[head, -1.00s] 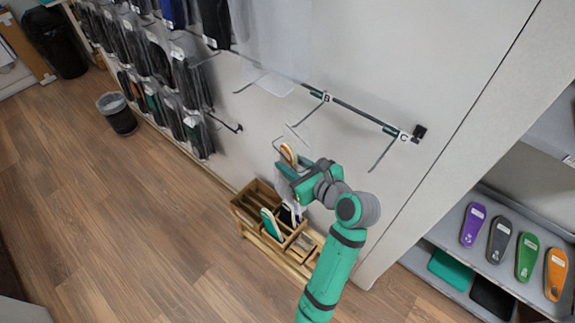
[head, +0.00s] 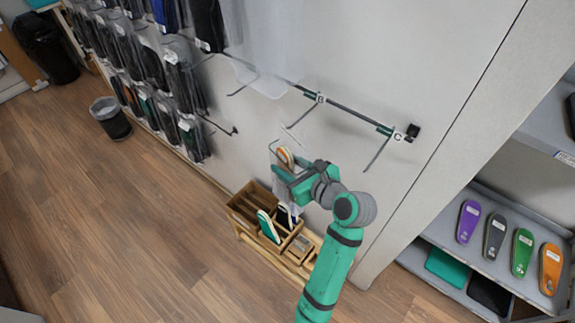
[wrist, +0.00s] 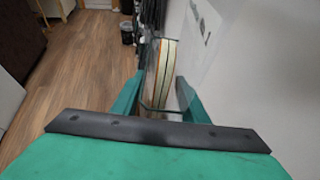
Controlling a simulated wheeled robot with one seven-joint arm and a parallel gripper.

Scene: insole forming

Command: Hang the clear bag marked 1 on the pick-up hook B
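My gripper (head: 281,180) is in front of the wall, below hook B. It is shut on a clear bag (head: 279,150) with orange-and-white insoles inside. In the wrist view the insoles (wrist: 163,65) stand upright between my two fingers (wrist: 160,92). I cannot read a number on the bag. Hook B (head: 304,115) is a thin prong sticking out from the dark rail, with a label "B" (head: 320,98) at its base. The bag's top is just below the prong's tip in the head view and appears apart from it; depth is hard to judge.
Hook C (head: 378,152) is to the right and looks empty. A large clear sheet (head: 262,50) hangs left of hook B. Packaged insoles (head: 150,60) hang farther left. A wooden box (head: 240,205) with insoles stands below my gripper. Shelves (head: 445,235) are at right.

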